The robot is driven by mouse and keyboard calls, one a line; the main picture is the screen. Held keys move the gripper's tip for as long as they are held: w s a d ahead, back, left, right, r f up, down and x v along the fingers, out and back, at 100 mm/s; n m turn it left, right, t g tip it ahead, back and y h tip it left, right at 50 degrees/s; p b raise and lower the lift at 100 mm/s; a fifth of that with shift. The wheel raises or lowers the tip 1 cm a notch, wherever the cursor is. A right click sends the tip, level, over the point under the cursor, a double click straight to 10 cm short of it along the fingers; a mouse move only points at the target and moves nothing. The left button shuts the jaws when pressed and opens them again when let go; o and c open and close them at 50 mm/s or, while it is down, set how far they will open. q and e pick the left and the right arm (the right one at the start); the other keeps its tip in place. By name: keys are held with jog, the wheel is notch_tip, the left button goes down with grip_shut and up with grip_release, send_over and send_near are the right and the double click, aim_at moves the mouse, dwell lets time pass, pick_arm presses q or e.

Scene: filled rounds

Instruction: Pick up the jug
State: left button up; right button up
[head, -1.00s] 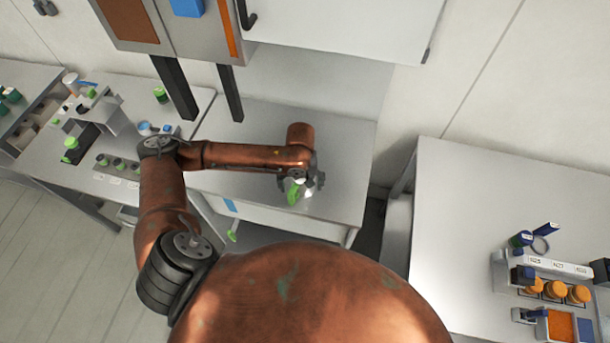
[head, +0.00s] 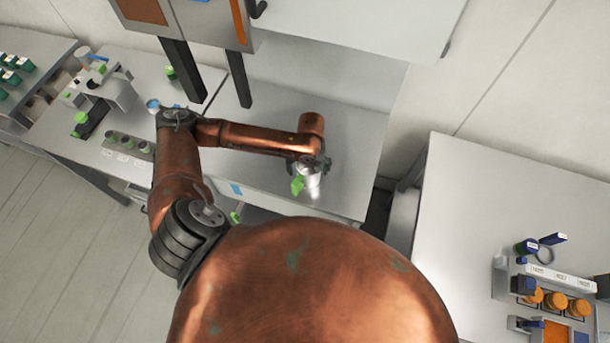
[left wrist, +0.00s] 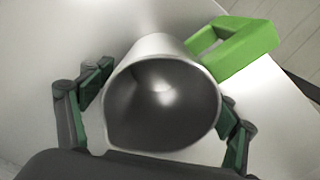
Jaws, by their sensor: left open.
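The jug is a metal vessel with a green handle. In the left wrist view the jug (left wrist: 160,100) shows its open mouth toward the camera, and its handle (left wrist: 238,48) points to the upper right. My left gripper (left wrist: 168,108) is open, with one finger on each side of the jug. The right finger is very close to the wall; I cannot tell whether it touches. In the head view the jug (head: 312,185) stands near the front edge of the middle table, under my left gripper (head: 313,172), which partly hides it. My right gripper is not in view.
The middle table (head: 350,140) is clear around the jug. Two dark posts (head: 240,80) of a raised cabinet stand behind on the left. The left table holds a rack (head: 125,145) and other labware. The right table (head: 470,190) carries a rack with orange-topped jars (head: 555,300).

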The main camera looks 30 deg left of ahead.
pick_arm(q)
jog(key=shift+f, duration=0.8)
jog(key=shift+d, duration=0.1)
jog(key=shift+c, duration=0.3)
jog(key=c, duration=1.3)
